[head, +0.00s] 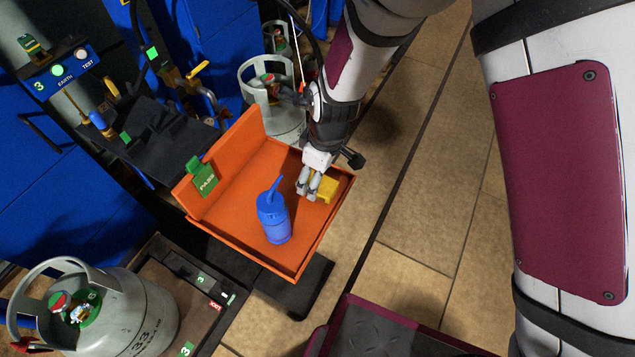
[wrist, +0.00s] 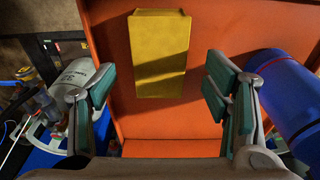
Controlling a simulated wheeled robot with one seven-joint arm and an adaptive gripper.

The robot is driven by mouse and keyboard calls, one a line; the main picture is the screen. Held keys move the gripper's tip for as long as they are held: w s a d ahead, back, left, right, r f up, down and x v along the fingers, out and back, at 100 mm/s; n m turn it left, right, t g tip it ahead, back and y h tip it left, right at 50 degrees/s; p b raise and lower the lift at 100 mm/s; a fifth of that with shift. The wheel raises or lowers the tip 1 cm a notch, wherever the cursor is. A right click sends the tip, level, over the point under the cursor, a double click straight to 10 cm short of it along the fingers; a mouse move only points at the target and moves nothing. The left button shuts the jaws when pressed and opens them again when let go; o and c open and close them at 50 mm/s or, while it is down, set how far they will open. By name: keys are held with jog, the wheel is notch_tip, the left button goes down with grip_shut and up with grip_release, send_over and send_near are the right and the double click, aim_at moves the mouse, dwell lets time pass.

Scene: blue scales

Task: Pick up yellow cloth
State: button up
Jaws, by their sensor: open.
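The yellow cloth (head: 328,188) lies on the orange tray (head: 240,165) near its right edge, partly hidden behind my gripper in the head view. In the wrist view the yellow cloth (wrist: 160,50) looks like a flat folded rectangle, with a dark shadow across it. My gripper (head: 308,192) is over the tray, beside the cloth. In the wrist view my gripper (wrist: 162,95) is open and empty, its two fingers spread wider than the cloth. The cloth shows between and ahead of the fingertips.
A blue bottle (head: 273,215) stands on the tray close to my gripper; in the wrist view it is beside the right finger. A raised orange wall and a green PASS tag (head: 202,178) line the tray's left side. Grey gas cylinders (head: 120,310) stand nearby.

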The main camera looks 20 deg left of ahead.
notch_tip(320, 180, down, 3)
jog(key=shift+a+f, duration=0.1)
jog(key=shift+f, duration=0.1)
jog(key=c, duration=1.2)
jog(key=shift+c, duration=0.2)
